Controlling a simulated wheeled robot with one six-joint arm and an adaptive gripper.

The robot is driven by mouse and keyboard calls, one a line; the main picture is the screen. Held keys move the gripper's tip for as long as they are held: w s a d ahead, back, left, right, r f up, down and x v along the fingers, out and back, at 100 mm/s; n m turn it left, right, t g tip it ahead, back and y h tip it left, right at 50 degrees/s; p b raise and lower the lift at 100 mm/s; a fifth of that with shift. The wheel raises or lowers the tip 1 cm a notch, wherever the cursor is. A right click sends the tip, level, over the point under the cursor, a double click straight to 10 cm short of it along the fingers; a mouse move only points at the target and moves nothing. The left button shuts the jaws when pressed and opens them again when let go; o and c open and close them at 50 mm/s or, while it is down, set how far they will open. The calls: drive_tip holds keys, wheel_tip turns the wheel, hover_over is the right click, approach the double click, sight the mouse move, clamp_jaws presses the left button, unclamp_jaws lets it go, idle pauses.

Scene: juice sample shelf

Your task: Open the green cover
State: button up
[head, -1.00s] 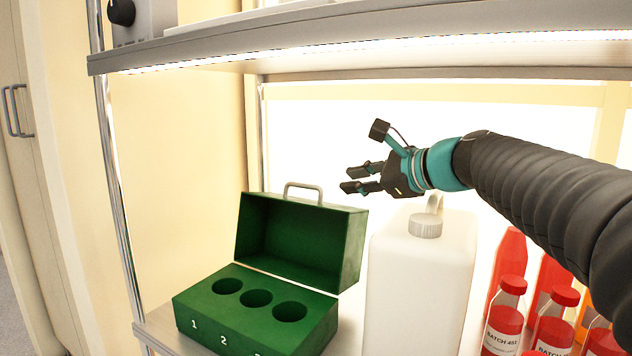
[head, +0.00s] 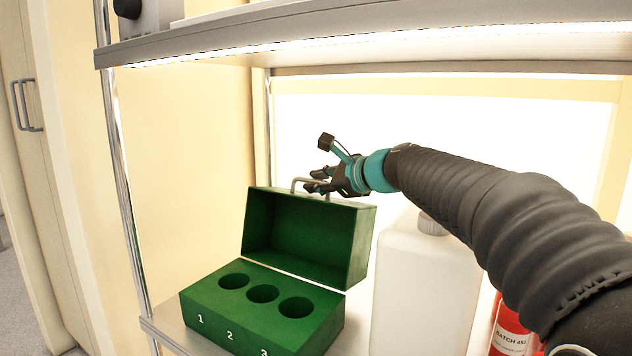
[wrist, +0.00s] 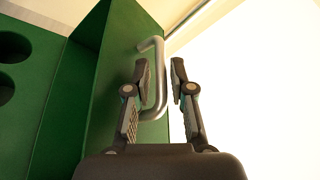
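The green cover (head: 307,236) stands raised at the back of the green box (head: 270,322), with its hollow inside facing forward. The box shows three round holes marked 1, 2 and 3. A grey metal handle (head: 296,184) sits on the cover's upper edge, partly hidden by my gripper (head: 312,181) in the head view. The fingers are apart and there is a gap to the right of the handle. Whether the left finger touches the handle is unclear.
A white jug (head: 420,290) stands right of the box, under my arm. A red bottle (head: 508,325) labelled BATCH stands further right. An upper shelf (head: 400,45) crosses above, and a metal post (head: 125,190) rises at left.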

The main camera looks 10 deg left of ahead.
drive_tip(key=shift+w+a, duration=0.15)
drive_tip(key=shift+a, duration=0.05)
clamp_jaws()
drive_tip(key=shift+f, duration=0.1)
